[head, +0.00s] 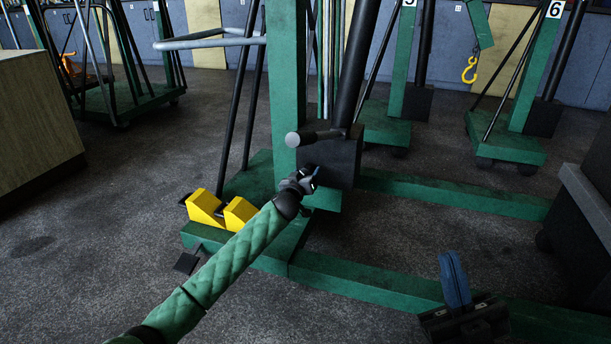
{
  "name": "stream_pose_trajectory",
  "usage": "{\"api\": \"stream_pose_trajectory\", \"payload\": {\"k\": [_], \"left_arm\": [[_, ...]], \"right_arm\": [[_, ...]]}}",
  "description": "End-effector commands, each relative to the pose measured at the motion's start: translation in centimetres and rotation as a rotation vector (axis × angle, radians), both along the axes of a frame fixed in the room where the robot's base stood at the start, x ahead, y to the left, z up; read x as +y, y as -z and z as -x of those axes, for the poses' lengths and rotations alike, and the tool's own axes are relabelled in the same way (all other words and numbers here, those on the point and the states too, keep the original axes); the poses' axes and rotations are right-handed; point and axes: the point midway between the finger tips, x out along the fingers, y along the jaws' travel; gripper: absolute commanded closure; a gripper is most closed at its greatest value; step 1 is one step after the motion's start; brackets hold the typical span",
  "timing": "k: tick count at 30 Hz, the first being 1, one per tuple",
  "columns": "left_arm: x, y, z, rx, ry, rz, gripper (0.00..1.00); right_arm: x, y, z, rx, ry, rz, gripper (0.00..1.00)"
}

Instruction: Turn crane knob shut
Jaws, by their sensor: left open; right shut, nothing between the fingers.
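The green crane (281,95) stands in the middle of the head view, with a black ram (357,60) and a dark pump block (338,160) beside its post. A short round-ended handle socket (308,137) sticks out left from the top of the block. My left gripper (311,177), at the end of the green padded arm, is open at the block's lower left face. The knob cannot be made out; my gripper covers that spot, and I cannot tell whether the fingers touch it.
Yellow wheel chocks (221,212) sit on the crane's green base at left. Green legs (450,192) run right along the floor. A dark cabinet (585,210) stands at the right edge, a wooden counter (38,125) at left. Other cranes (508,135) stand behind.

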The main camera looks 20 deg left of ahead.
Motion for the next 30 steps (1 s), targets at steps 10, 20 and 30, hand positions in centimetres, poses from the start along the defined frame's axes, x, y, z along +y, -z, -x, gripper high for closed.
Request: {"api": "stream_pose_trajectory", "payload": {"k": [10,20,30], "left_arm": [[0.0,0.0,0.0,0.000,0.000,0.000,0.78],[0.0,-0.1,0.0,0.000,-0.001,-0.008,0.78],[0.0,-0.3,0.0,-0.003,0.000,-0.053,0.78]], "right_arm": [[0.0,0.0,0.0,0.001,-0.001,0.000,1.00],[-0.1,0.1,0.0,0.017,-0.005,0.004,1.00],[-0.6,2.9,1.5,0.094,-0.020,0.050,1.00]]}}
